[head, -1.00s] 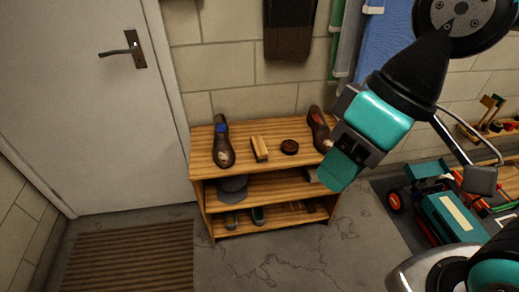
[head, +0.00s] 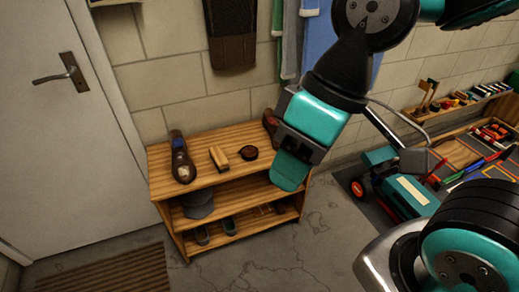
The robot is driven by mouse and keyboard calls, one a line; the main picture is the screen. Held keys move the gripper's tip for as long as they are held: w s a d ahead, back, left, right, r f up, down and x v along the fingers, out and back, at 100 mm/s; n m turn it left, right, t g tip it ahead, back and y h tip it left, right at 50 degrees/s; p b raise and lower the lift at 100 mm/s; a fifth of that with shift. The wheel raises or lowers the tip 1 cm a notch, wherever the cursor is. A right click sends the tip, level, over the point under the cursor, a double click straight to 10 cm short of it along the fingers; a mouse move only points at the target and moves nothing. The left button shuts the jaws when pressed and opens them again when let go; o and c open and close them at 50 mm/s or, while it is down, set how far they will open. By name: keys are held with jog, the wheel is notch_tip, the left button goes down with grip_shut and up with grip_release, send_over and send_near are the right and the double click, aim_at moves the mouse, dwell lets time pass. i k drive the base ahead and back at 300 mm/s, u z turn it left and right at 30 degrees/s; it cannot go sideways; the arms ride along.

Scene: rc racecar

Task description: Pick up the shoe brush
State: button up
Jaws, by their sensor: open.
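The shoe brush (head: 219,158) is a small light-wood block lying on the top board of a wooden shoe rack (head: 165,158). A brown shoe (head: 181,160) stands to its left and a small round dark tin (head: 250,153) to its right. My gripper (head: 288,172) hangs in front of the rack's right end, to the right of the brush and apart from it. It covers much of a second brown shoe (head: 270,124). Its teal fingers are seen from the side, and nothing shows held in them.
Lower shelves hold a grey cap (head: 198,204) and some footwear (head: 229,225). A closed door (head: 50,130) stands at left, with a striped mat (head: 115,272) on the floor. A teal toy vehicle (head: 405,196) is at right. Floor before the rack is clear.

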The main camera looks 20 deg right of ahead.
aim_at(222, 163)
jog(key=u, duration=0.3)
jog(key=i, duration=1.15)
jog(key=z, duration=0.3)
